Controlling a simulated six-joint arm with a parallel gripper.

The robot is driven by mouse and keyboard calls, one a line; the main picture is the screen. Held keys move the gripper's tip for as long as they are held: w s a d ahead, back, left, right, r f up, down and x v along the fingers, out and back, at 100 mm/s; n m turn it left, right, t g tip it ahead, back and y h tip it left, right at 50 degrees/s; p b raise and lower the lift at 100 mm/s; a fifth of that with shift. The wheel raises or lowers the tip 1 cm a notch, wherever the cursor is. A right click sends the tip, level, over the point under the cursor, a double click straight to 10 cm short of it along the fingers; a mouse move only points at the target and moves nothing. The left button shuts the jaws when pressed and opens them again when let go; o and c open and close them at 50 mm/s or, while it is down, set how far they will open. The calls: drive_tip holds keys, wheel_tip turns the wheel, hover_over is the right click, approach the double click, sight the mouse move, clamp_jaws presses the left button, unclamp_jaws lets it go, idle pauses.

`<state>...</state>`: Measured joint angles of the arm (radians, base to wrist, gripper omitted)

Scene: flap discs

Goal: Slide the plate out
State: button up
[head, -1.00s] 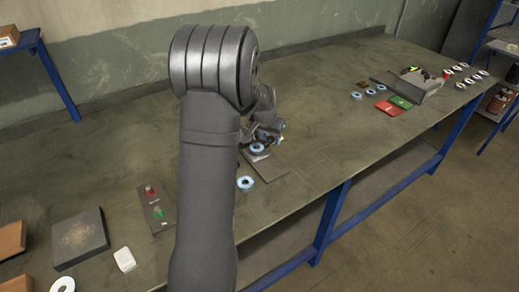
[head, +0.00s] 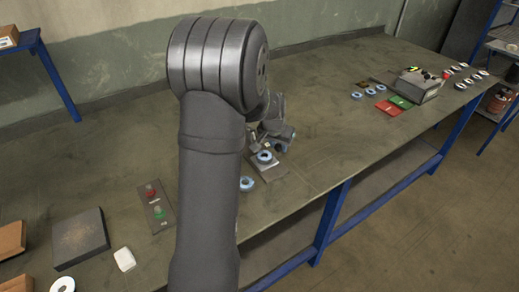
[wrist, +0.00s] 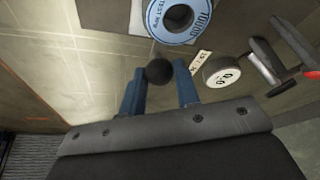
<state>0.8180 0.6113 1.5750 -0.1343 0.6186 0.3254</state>
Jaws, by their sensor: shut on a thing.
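My gripper (wrist: 160,85) has blue fingers on either side of a black ball knob (wrist: 159,71), shut on it. A blue-rimmed disc (wrist: 178,20) with printed lettering lies just beyond the knob in the wrist view. In the head view this disc (head: 264,157) sits over a grey plate (head: 268,174) on the bench, beside my gripper. My arm hides part of this area, and the fingertips and knob are not clear in the head view. How the knob joins the plate cannot be told.
A second blue disc (head: 247,184) lies near the bench's front edge. A button panel (head: 156,207) is at left. More discs and red and green pads (head: 388,107) lie far right.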

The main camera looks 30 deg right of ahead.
drive_tip(key=shift+s, duration=1.8)
drive_tip(key=o, duration=0.8)
drive_tip(key=shift+c, duration=0.2)
wheel_tip(320, 180, up, 8)
